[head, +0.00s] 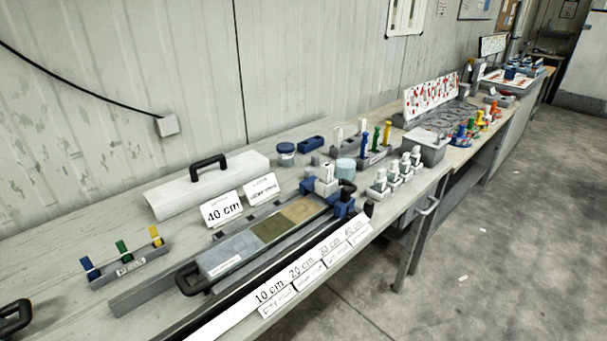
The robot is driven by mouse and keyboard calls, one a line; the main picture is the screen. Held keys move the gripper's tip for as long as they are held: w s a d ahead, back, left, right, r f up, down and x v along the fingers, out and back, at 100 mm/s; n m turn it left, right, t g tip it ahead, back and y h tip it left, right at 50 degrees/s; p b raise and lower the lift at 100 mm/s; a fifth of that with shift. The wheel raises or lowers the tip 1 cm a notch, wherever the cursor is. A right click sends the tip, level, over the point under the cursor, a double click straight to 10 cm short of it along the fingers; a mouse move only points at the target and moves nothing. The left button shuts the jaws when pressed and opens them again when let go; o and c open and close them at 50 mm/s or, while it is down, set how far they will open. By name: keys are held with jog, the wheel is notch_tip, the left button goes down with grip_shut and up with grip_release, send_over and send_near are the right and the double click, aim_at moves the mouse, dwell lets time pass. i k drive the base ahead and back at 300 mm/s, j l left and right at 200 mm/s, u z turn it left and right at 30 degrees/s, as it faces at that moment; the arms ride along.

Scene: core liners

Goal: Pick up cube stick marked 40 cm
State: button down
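Several white-topped sticks (393,175) stand upright in a row in grey blocks near the table's front edge, right of the core tray. Their markings are too small to read, so I cannot tell which one is marked 40 cm. Another white block (326,182) stands at the far end of the core tray (225,254), beside a blue clamp. A white sign reading 40 cm (222,209) leans behind the tray. A label strip (312,268) along the front reads 10, 20, 30 and 40 cm. My gripper is not recognisable in this view.
A white cover with a black handle (207,164) lies behind the tray. A rack with blue, green and yellow pieces (127,264) is at left. Round tubs (286,150), a grey bin (427,146) and coloured pieces stand farther right. The floor in front is clear.

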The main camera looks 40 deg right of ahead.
aim_at(328, 169)
jog(key=z, duration=0.65)
